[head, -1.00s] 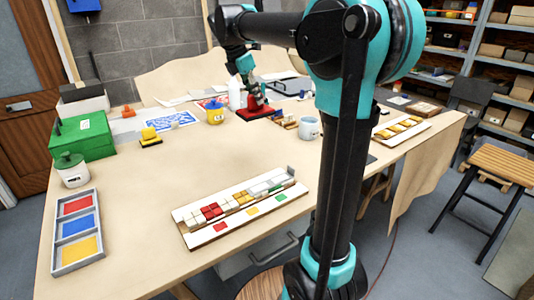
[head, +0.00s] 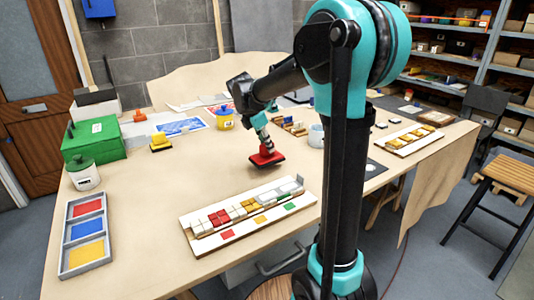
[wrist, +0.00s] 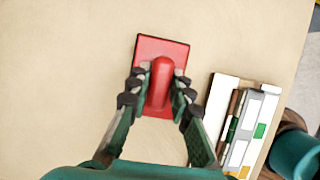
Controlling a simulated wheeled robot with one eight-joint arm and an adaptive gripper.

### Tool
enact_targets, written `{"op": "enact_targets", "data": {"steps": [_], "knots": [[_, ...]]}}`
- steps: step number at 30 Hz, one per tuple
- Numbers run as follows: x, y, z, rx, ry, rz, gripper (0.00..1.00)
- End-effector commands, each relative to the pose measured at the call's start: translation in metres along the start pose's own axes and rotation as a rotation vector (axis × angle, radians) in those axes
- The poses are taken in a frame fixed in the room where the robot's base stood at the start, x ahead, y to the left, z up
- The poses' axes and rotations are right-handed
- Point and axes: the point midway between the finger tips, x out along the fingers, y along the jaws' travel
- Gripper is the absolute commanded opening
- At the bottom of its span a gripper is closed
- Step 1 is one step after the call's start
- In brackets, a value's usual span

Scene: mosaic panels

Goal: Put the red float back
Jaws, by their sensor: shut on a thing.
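The red float (head: 266,158) has a flat rectangular red plate with a rounded red grip on top. My gripper (head: 264,144) is shut on that grip, over the middle of the table (head: 150,210). In the wrist view the float (wrist: 160,82) is between the two fingers of my gripper (wrist: 158,84), with bare tabletop around its plate. I cannot tell whether the plate touches the table or hangs just above it.
A white board (head: 244,228) with rows of tiles lies in front of the float. A grey three-part tray (head: 85,216) is at the left. The table's left middle is clear.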

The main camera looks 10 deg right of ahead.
Motion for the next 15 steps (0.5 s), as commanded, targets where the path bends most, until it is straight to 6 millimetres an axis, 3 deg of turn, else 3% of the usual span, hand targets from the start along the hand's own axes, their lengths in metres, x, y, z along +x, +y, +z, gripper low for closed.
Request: {"op": "enact_targets", "data": {"steps": [7,15], "knots": [[0.029,0.000,-0.012,0.000,0.000,0.000,0.00],[0.032,0.000,-0.013,0.000,0.000,0.000,0.00]]}}
